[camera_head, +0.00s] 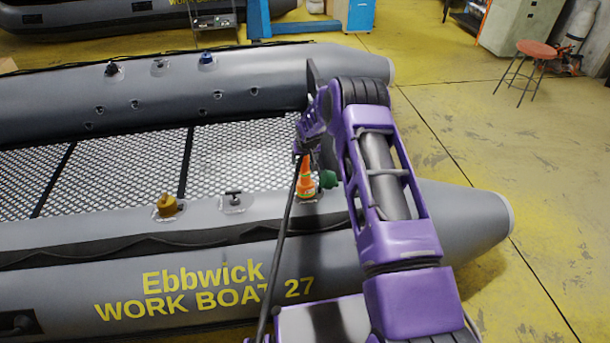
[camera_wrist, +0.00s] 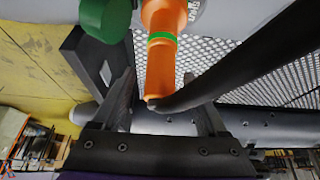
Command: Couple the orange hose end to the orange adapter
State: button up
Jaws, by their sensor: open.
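The orange hose end (camera_wrist: 160,75) is in line with the orange adapter (camera_wrist: 163,14) in the wrist view, and the two meet with no visible gap. A bright green band (camera_wrist: 162,38) rings the orange near where they meet. In the head view the orange adapter (camera_head: 306,190) stands upright on the near boat tube. The black hose (camera_wrist: 245,55) leaves the hose end's tip and bends away to the right. My gripper (camera_wrist: 161,84) is open, with its fingers apart on either side of the hose end. In the head view my gripper (camera_head: 303,148) is above the adapter and partly hidden.
A green fitting (camera_head: 328,178) stands close beside the adapter; it shows in the wrist view (camera_wrist: 105,18) near one finger. A yellow-brown fitting (camera_head: 167,205) and a black one (camera_head: 233,198) are farther left on the grey tube (camera_head: 130,230). The hose (camera_head: 283,245) hangs over the tube's near side.

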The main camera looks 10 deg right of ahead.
jog(key=shift+r, duration=0.1)
jog(key=p+v, duration=0.2)
jog(key=v, duration=1.5)
jog(key=shift+r, duration=0.15)
